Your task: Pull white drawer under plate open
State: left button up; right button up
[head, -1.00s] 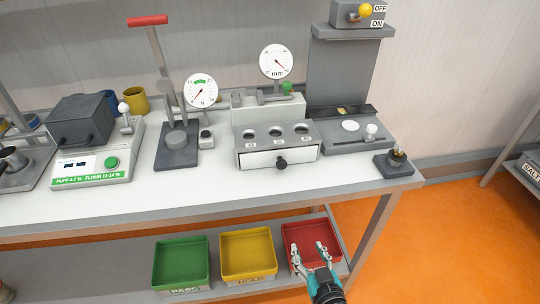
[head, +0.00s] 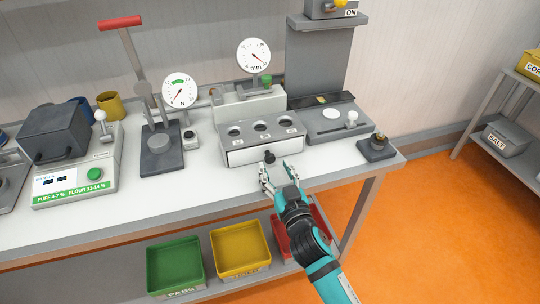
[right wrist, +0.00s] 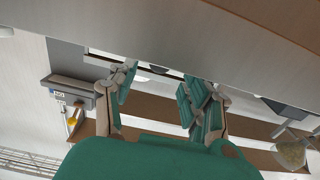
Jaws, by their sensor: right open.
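The white drawer (head: 245,157) sits in the grey unit under the plate with several round holes (head: 280,124). It looks shut, its white front flush with the unit. A round black knob (head: 269,156) stands out from the middle of the front. My right gripper (head: 278,170) is open and empty, just in front of and slightly right of the knob, its fingers pointing at the drawer. In the right wrist view its fingers (right wrist: 158,92) are spread apart with nothing between them. My left gripper is not in view.
A grey press base (head: 335,122) and a small dark block (head: 376,148) are to the right. Green (head: 150,268), yellow (head: 213,240) and red bins are on the lower shelf. The bench front below the drawer is clear.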

aim_at(271, 160)
jog(key=x, duration=0.5)
grip_shut()
dwell(0.3)
